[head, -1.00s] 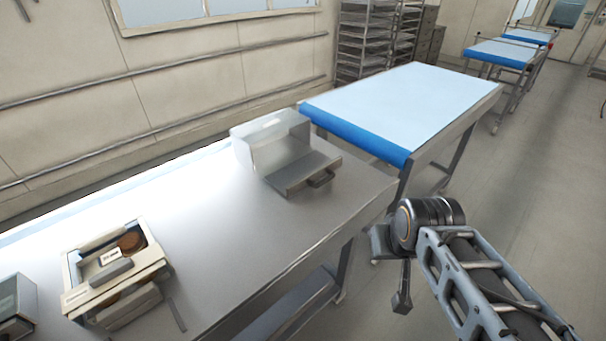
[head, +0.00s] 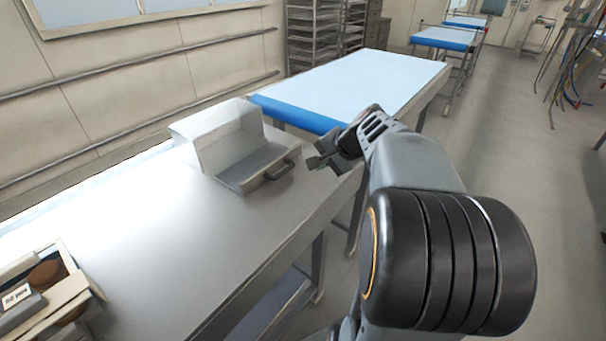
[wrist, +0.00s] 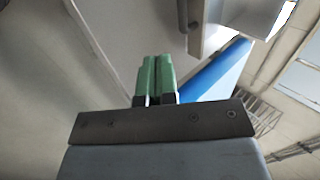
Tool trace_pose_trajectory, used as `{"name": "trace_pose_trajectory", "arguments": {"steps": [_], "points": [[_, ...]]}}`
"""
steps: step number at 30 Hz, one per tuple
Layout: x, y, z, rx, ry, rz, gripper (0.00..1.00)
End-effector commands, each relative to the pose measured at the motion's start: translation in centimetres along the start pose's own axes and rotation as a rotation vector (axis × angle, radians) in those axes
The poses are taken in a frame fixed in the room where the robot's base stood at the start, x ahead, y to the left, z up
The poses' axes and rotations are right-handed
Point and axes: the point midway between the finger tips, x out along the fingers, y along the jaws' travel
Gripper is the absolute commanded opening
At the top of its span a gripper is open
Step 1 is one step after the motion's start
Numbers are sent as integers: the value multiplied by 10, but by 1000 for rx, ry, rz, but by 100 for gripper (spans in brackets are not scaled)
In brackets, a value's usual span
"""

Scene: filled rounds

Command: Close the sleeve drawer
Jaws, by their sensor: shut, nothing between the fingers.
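The sleeve drawer (head: 262,181) is a grey tray with a bar handle (head: 280,169) on its front. It is pulled out from a pale metal housing (head: 190,133) on the steel worktable. My gripper (head: 312,163) is just right of the handle, apart from it in the head view, near the table's far right corner. Its two green fingers (wrist: 157,76) are together and empty in the wrist view. Part of the drawer unit (wrist: 212,30) shows at the top of the wrist view, beyond and right of the fingertips.
A cream box (head: 75,290) with a brown round item and a label stands at the near left of the worktable (head: 190,235). The table between is clear. A blue-covered table (head: 350,85) stands behind the drawer unit. Open floor lies to the right.

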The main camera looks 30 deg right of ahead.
Motion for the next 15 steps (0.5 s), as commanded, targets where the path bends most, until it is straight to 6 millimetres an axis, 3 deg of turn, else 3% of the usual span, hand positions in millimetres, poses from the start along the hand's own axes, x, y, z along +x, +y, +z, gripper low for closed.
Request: {"name": "trace_pose_trajectory", "arguments": {"steps": [15], "points": [[89, 1, -4, 14, 0, -4, 0]]}}
